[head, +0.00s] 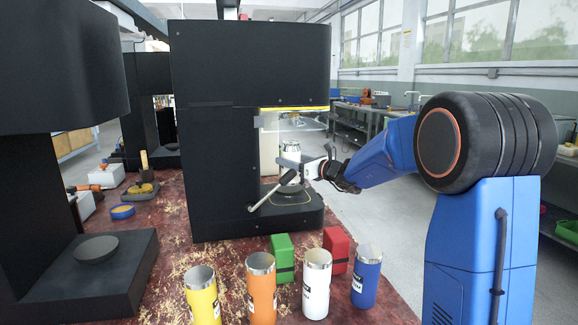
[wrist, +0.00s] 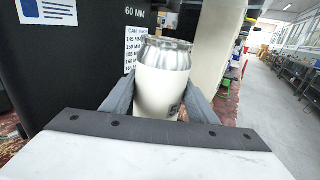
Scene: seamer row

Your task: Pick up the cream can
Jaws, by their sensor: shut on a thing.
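The cream can (wrist: 163,84) has a pale body and a bare silver upper part. It stands upright between the two grey fingers of my gripper (wrist: 160,98) in the wrist view, with a finger against each side. In the head view the can (head: 292,149) shows inside the opening of the middle black seamer (head: 209,130), partly hidden by my gripper (head: 289,165). My gripper is shut on the can. The can's lower end is hidden, so I cannot tell whether it touches the seamer's round plate.
Yellow (head: 202,297), orange (head: 262,290), white (head: 316,285) and blue (head: 366,277) tumblers stand in front. Green (head: 282,258) and red (head: 336,250) boxes sit behind them. A grey lever (head: 273,192) slants beside the opening. Another black seamer (head: 62,75) stands at left.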

